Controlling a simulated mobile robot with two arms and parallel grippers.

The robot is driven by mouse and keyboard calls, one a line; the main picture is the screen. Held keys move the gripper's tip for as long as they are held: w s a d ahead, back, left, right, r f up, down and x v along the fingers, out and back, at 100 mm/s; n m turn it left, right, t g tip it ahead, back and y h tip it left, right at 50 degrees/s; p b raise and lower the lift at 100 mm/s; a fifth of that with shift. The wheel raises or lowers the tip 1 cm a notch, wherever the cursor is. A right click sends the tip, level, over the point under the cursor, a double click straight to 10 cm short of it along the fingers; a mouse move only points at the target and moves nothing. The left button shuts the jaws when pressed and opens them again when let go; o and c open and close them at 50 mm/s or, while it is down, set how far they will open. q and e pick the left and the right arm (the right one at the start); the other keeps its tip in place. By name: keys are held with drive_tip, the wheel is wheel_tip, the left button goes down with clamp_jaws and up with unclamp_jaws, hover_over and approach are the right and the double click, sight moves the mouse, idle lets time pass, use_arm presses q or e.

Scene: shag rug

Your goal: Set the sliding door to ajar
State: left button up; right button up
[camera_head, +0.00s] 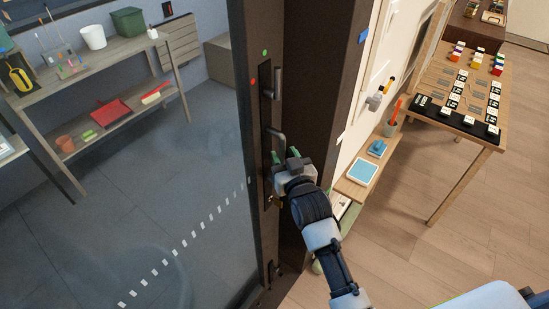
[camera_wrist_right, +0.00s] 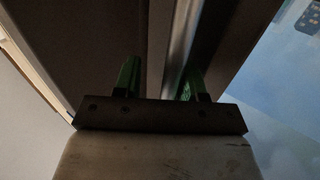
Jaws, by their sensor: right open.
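The sliding door (camera_head: 150,200) is a large glass panel with a row of white dashes and a dark frame (camera_head: 243,60). Its frame stands against the dark post (camera_head: 320,60), and I see no clear gap there. In the right wrist view the open fingers (camera_wrist_right: 160,75) point at dark frame parts and a pale upright strip; contact cannot be told. My left gripper is out of view.
Behind the glass is a shelf (camera_head: 110,65) with a white bucket, green box and red tray. Right of the post are a narrow ledge (camera_head: 352,190) and a wooden table (camera_head: 460,140) with several small items. The wood floor (camera_head: 400,260) is open at lower right.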

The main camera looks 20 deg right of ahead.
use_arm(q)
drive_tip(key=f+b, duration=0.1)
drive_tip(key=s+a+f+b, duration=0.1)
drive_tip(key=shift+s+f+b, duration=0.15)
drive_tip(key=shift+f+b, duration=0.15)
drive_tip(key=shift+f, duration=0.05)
use_arm(e)
drive_tip(key=s, duration=1.1)
drive_tip(key=shift+d+r, duration=0.15)
drive_tip(key=shift+d, duration=0.05)
drive_tip(key=shift+r, duration=0.1)
use_arm(q)
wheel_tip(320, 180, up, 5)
drive_tip(key=p, duration=0.4)
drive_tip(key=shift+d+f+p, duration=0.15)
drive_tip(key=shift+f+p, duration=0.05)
drive_tip(key=shift+p, duration=0.15)
use_arm(e)
drive_tip(key=w, duration=0.7)
drive_tip(key=w+r, duration=0.1)
drive_tip(key=w, duration=0.3)
drive_tip(key=shift+w+a+r, duration=0.1)
drive_tip(key=shift+w+a, duration=0.05)
drive_tip(key=shift+w, duration=0.05)
